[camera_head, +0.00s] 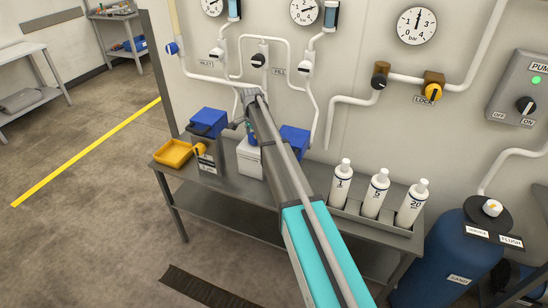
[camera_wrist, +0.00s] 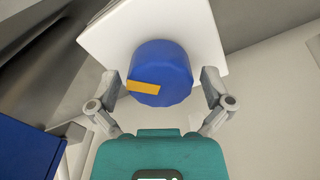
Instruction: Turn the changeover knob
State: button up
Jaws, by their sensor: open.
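The changeover knob, a round blue knob (camera_wrist: 165,62) with an orange pointer mark, shows in the wrist view on a white housing (camera_wrist: 105,32). My gripper (camera_wrist: 160,80) is open, with one finger on each side of the knob and a gap showing on both sides. Neither finger visibly presses on it. In the head view a white box (camera_head: 248,160) stands on the bench behind my arm. My arm hides much of that area, and the fingers cannot be made out clearly there.
The grey bench (camera_head: 215,187) also holds a yellow tray (camera_head: 173,153), blue boxes (camera_head: 208,122) and several white bottles (camera_head: 372,195). A blue tank (camera_head: 440,262) stands at the right. Pipes, valves and gauges (camera_head: 417,26) cover the wall behind. A blue box (camera_wrist: 28,150) is close at the wrist view's left.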

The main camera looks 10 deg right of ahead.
jog(key=shift+r+p, duration=7)
jog(key=shift+r, duration=0.05)
jog(key=s+d+f+n+b, duration=0.1)
jog(key=s+n, duration=0.8)
jog(key=s, duration=1.9)
jog(key=shift+s+d+f+b, duration=0.25)
jog(key=shift+d+f+b, duration=0.1)
jog(key=shift+d, duration=0.15)
jog(key=shift+s, duration=0.1)
jog(key=s+n, duration=0.3)
jog(key=s, duration=0.8)
jog(key=shift+s+d+n, duration=0.2)
jog(key=shift+s+n, duration=0.05)
jog(key=shift+n, duration=0.05)
